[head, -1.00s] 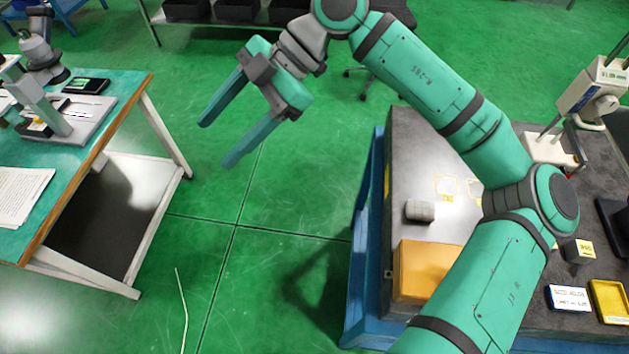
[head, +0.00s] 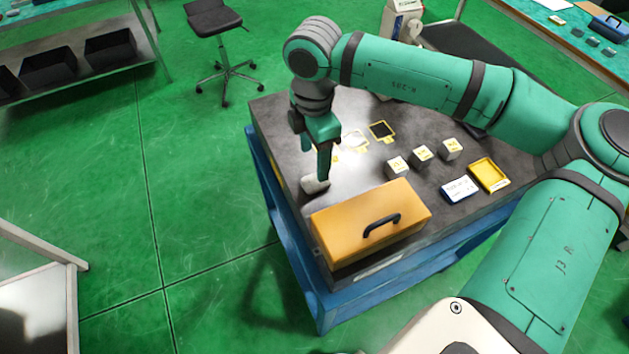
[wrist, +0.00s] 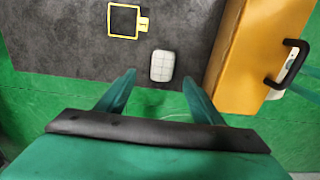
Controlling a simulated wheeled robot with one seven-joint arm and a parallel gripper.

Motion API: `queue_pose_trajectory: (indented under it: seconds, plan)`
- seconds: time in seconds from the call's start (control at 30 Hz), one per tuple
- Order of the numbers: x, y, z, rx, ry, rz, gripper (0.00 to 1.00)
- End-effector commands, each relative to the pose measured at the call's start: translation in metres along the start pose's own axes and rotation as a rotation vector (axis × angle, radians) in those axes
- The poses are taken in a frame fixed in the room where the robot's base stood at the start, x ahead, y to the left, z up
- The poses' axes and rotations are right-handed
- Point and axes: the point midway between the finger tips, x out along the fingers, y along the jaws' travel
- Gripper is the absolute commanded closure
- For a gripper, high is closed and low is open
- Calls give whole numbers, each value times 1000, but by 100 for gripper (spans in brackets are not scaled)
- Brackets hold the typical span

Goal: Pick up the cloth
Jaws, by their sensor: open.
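The cloth looks like a small, pale grey, folded pad (head: 314,185) with rounded corners. It lies flat on the dark tabletop (head: 275,112), near its left edge and beside an orange box. In the wrist view the cloth (wrist: 162,66) shows whole, with grid-like lines on it. My gripper (head: 316,162) points down over the table close to the cloth. In the wrist view its two fingers (wrist: 159,80) are apart and empty. The cloth lies between their lines, just past the tips. The exact height of the fingertips above it cannot be told.
The orange box (head: 350,220) with a black handle stands close to the cloth, to its right in the wrist view. Several small blocks (head: 421,154), a white-and-blue card (head: 459,189) and a yellow tray (head: 489,174) lie farther right. A yellow-outlined square (head: 381,131) marks the tabletop.

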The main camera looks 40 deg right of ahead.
Motion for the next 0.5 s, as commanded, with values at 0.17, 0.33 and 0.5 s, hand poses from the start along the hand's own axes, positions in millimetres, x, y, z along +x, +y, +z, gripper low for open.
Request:
queue_pose_trajectory:
  seconds: [0.17,0.33,0.5]
  plan:
    - [20,0,-1,-1,2,0,39]
    - [30,-1,-1,-1,4,-1,39]
    - [53,-6,1,0,5,-1,39]
